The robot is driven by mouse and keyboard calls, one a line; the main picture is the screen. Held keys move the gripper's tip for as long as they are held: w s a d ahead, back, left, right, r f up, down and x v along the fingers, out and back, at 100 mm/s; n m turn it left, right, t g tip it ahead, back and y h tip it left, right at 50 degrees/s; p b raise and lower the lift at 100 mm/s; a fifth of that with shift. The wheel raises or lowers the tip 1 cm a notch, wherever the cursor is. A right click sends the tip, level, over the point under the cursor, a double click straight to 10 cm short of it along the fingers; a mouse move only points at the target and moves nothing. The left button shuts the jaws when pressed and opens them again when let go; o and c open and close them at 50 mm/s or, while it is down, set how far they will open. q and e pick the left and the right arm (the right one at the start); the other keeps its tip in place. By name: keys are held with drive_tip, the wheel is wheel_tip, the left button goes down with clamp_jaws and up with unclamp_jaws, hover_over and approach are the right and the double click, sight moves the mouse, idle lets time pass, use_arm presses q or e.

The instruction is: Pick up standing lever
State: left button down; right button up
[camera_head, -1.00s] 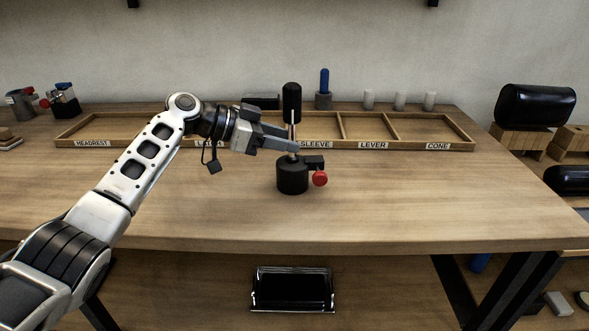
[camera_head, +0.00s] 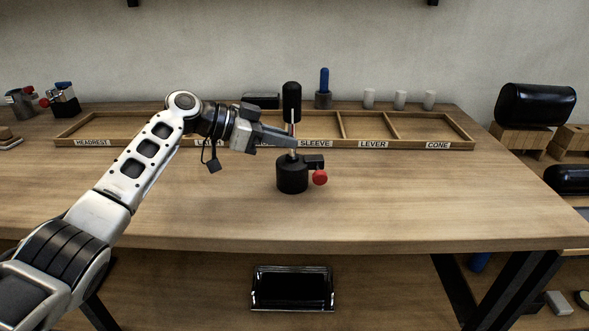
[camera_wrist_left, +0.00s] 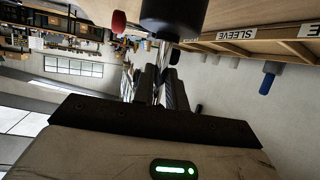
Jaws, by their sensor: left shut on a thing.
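The standing lever (camera_head: 292,103) is upright, with a black grip on top and a thin metal rod below it. Its rod goes down into a black cylindrical base (camera_head: 292,177) that has a red knob (camera_head: 320,177) on its right side. My left gripper (camera_head: 293,140) is shut on the lever's rod, between the black grip and the base. In the left wrist view the shiny rod (camera_wrist_left: 159,75) runs between the two dark fingers. My right gripper does not show.
Behind the lever lies a wooden tray (camera_head: 456,131) with labelled compartments, among them HEADREST, SLEEVE, LEVER and CONE. The table (camera_head: 430,200) is clear in front and to the right.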

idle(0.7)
use_arm(q)
drive_tip(key=shift+r, duration=0.95)
drive_tip(key=s+r+b, duration=0.1)
drive_tip(key=s+r, duration=1)
drive_tip(key=s, duration=0.3)
drive_tip(key=shift+d+r, duration=0.2)
drive_tip(key=shift+d, duration=0.2)
